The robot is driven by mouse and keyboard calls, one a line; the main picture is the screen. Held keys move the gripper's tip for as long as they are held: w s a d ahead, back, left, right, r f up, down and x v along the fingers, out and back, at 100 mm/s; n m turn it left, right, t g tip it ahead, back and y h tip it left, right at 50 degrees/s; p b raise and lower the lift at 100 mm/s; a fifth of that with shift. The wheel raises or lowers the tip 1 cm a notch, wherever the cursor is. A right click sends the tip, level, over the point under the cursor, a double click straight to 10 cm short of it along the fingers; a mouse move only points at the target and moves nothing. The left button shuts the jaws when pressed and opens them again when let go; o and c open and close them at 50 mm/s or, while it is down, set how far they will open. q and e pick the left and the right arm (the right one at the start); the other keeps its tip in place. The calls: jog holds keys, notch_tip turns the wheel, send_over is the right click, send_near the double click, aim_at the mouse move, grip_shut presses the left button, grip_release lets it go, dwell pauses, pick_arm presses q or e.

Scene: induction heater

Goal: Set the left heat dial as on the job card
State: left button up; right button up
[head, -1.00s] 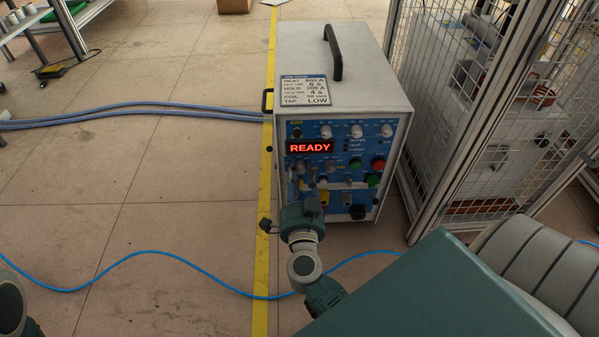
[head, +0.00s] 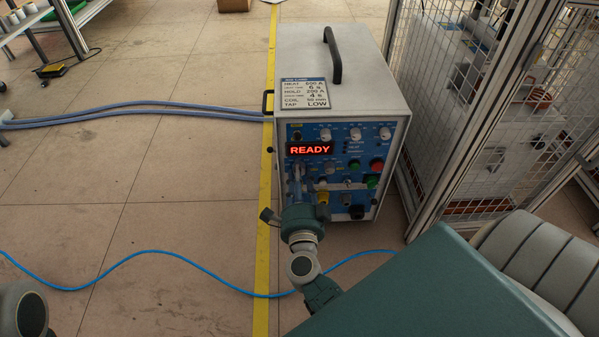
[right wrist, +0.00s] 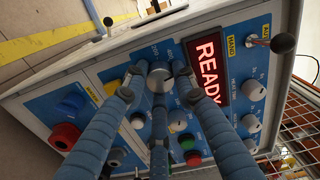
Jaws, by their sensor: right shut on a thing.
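The induction heater (head: 345,70) is a grey box with a blue front panel and a red READY display (head: 310,149). The job card (head: 303,93) lies on its top; its lines include HEAT, HOLD, COIL and TAP LOW, and the HEAT number is too blurred to read surely. My right gripper (head: 298,178) is at the panel's left side, below the display. In the right wrist view my right gripper (right wrist: 160,70) is shut with its fingers around a grey round dial (right wrist: 160,80); its pointer is not readable. Printed scale numbers show beside it. My left gripper is out of view.
Other knobs, a red button (head: 377,165) and a green button (head: 373,181) sit close to the right on the panel. A mesh cage (head: 440,110) stands right of the heater. Blue hoses (head: 130,107) and a blue cable (head: 140,254) cross the floor.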

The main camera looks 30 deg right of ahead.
jog(key=shift+a+f+m, duration=0.1)
jog(key=shift+a+m, duration=0.1)
jog(key=shift+m, duration=0.5)
jog(key=o, duration=1.2)
jog(key=shift+c, duration=0.2)
jog(key=shift+d, duration=0.1)
